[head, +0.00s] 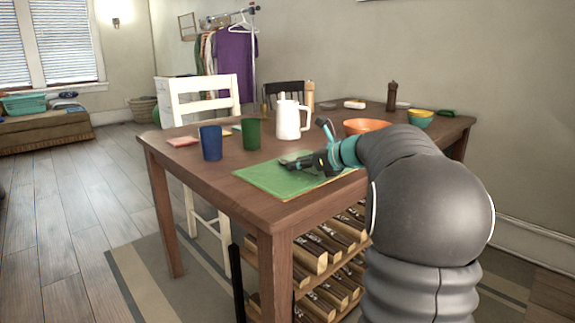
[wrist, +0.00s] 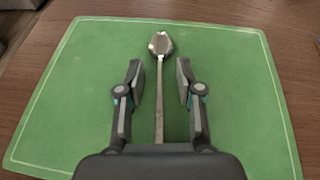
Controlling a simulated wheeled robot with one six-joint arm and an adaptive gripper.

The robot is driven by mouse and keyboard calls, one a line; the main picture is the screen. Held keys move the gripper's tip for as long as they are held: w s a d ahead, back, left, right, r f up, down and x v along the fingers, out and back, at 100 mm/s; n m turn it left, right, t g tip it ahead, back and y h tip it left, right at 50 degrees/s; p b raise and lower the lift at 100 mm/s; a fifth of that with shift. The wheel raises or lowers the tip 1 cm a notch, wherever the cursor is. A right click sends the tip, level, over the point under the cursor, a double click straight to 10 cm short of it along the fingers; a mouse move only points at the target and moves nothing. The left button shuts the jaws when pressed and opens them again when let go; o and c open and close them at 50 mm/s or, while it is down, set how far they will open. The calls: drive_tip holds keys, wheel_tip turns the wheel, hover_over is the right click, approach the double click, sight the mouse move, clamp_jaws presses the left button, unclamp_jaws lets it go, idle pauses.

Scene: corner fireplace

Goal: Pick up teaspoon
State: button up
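The teaspoon (wrist: 160,85) is silver and lies on a green mat (wrist: 245,75), its bowl pointing away in the wrist view. My gripper (wrist: 157,72) is open, with one finger on each side of the spoon's handle and gaps between them and it. The near end of the handle is hidden by my gripper's body. In the head view my gripper (head: 287,162) is low over the mat (head: 262,178) on the wooden table. I cannot make out the spoon there.
A blue cup (head: 210,143), a green cup (head: 251,134) and a white pitcher (head: 291,120) stand behind the mat. A white chair (head: 206,97) stands behind the table.

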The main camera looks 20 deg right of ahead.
drive_tip(key=shift+c, duration=0.5)
clamp_jaws()
drive_tip(key=shift+r, duration=0.6)
drive_tip(key=r, duration=0.1)
drive_tip(key=r+p, duration=0.1)
drive_tip(key=r, duration=0.1)
drive_tip(key=shift+w+d+r+p, duration=0.2)
drive_tip(key=shift+d+r+p, duration=0.05)
drive_tip(key=shift+d+p, duration=0.1)
drive_tip(key=w+d+r+p, duration=0.3)
drive_tip(key=w+d+r, duration=0.3)
drive_tip(key=d, duration=0.2)
drive_tip(key=shift+w+d+r, duration=0.15)
drive_tip(key=shift+w+d, duration=0.05)
drive_tip(key=shift+d, duration=0.2)
